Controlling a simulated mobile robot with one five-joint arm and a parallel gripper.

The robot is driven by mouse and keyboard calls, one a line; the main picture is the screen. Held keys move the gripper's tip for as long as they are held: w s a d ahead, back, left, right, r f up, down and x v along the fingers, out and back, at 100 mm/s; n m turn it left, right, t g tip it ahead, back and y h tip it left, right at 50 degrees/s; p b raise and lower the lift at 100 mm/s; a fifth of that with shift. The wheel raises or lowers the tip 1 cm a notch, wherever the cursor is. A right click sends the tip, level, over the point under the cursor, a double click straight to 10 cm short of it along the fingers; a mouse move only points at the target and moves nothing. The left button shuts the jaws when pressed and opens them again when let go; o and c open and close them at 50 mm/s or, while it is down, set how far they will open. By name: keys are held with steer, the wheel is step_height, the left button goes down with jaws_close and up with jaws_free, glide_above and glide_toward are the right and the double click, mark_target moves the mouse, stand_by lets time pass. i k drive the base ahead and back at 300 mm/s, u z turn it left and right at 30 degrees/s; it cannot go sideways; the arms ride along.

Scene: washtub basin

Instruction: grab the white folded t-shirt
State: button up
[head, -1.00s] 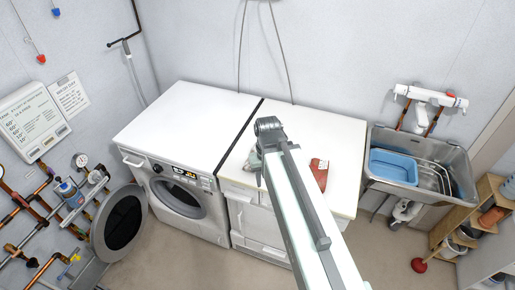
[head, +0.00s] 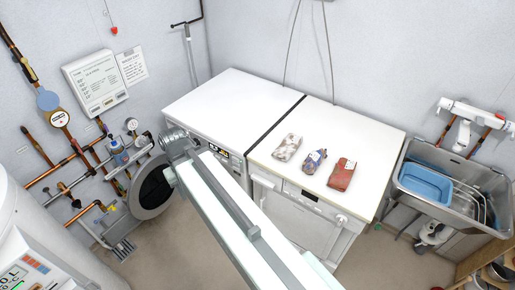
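Three folded cloth bundles lie in a row on the white top of the right-hand machine. The leftmost is a whitish bundle with grey-brown patches (head: 288,148); it is the palest and the closest match to the white folded t-shirt. A blue patterned bundle (head: 314,162) lies beside it, and a red one (head: 341,175) is at the right. My arm reaches up from the bottom of the picture, its far end left of the bundles, in front of the washing machine. The gripper fingers do not show.
The white machine top (head: 365,143) has bare room around the bundles. A washing machine (head: 235,100) stands to the left, with its round door (head: 152,188) open. A metal sink (head: 455,205) with a blue basin (head: 426,182) is at the right. Pipes line the left wall.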

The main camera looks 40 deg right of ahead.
mark_target(289, 145)
steer(key=u, duration=1.95)
steer(key=k, duration=2.3)
steer(key=z, duration=0.3)
steer(key=i, duration=1.5)
steer(key=u, duration=0.05)
